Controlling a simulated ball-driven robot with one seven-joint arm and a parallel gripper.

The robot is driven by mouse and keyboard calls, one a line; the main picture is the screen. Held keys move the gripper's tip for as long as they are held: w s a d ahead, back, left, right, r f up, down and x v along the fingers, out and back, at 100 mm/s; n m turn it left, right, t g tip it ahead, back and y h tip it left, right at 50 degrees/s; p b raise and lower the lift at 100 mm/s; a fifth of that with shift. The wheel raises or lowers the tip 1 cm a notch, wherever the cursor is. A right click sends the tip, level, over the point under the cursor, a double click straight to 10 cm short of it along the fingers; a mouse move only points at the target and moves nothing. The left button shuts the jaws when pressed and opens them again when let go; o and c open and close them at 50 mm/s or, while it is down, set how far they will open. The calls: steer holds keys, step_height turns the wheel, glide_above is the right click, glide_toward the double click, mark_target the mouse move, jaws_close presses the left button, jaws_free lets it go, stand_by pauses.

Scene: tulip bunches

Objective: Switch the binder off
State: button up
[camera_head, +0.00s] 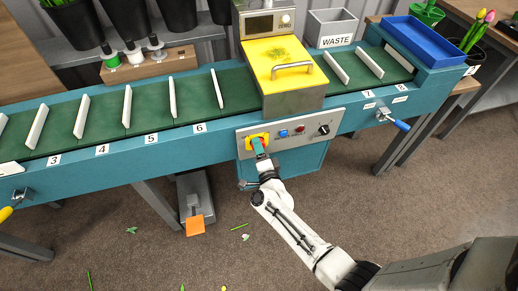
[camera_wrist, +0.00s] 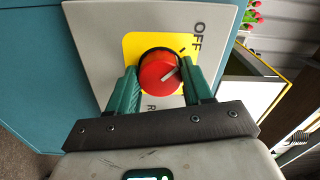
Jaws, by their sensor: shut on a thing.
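The binder (camera_head: 283,68) has a yellow hood and a grey control panel (camera_head: 291,133) on its front. In the wrist view a red rotary knob (camera_wrist: 159,74) sits on a yellow plate (camera_wrist: 134,45). The word OFF is printed above and right of the knob; a partly hidden label starting with R is below. My gripper (camera_head: 259,147) is at the panel's left end, its green fingers either side of the knob and shut on it. In the wrist view my gripper (camera_wrist: 164,82) hides part of the plate.
The green conveyor (camera_head: 105,123) with white dividers runs through the binder. A grey WASTE bin (camera_head: 331,28) and a blue tray (camera_head: 421,41) are right. A foot pedal (camera_head: 195,224) is below.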

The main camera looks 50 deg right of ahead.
steer(key=o, duration=1)
steer(key=shift+o, duration=0.2)
steer(key=shift+s+a, duration=0.1)
steer(key=p+v, duration=0.1)
steer(key=v, duration=0.9)
steer(key=shift+s+a, duration=0.2)
steer(key=shift+s, duration=0.05)
